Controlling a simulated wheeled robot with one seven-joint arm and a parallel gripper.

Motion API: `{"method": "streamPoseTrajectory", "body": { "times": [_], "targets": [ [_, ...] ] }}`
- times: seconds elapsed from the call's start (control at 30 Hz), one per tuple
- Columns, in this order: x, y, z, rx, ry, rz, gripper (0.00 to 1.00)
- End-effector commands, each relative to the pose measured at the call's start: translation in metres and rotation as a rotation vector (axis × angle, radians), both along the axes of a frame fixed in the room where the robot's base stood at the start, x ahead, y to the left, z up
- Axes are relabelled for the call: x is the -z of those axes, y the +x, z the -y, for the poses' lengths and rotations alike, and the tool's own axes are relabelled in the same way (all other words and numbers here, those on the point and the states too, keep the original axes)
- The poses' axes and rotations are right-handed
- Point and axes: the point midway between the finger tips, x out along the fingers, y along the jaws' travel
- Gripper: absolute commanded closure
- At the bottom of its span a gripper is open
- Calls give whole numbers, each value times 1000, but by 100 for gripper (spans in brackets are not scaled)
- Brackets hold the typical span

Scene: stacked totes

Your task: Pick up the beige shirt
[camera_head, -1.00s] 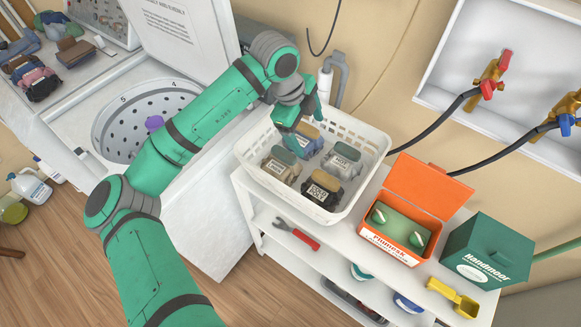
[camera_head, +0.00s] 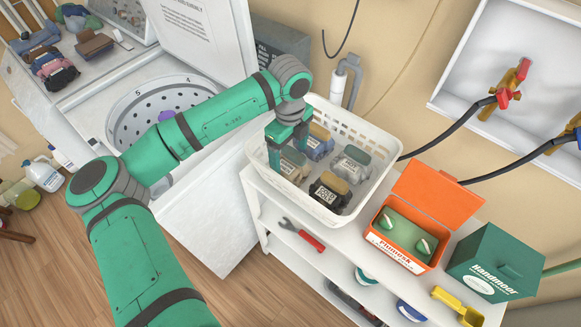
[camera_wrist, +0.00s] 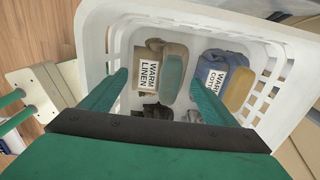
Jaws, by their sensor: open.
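The beige shirt (camera_head: 289,168) lies folded in the left part of the white basket (camera_head: 290,197). In the wrist view the beige shirt (camera_wrist: 175,48) has a teal piece along its right side and a white label reading "WARM LINEN". My gripper (camera_head: 287,146) is open and empty, pointing down into the basket over the shirt. In the wrist view my gripper (camera_wrist: 158,78) has one finger left of the shirt and one to its right. I cannot tell how far the fingertips are above it.
A blue shirt (camera_head: 318,142) with a yellow piece, a grey one (camera_head: 352,165) and a dark one (camera_head: 330,190) lie close by in the basket. An orange box (camera_head: 405,245) and a green box (camera_head: 495,262) stand on the shelf. An open washer (camera_head: 155,110) is at left.

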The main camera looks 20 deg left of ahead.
Motion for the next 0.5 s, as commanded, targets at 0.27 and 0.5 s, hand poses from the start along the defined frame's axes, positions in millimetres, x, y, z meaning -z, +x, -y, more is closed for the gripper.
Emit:
{"method": "streamPoseTrajectory", "body": {
  "times": [0.27, 0.5],
  "targets": [
    [32, -3, 2, 0, 0, -1, 18],
    [35, -3, 2, 0, 0, 0, 18]
  ]
}}
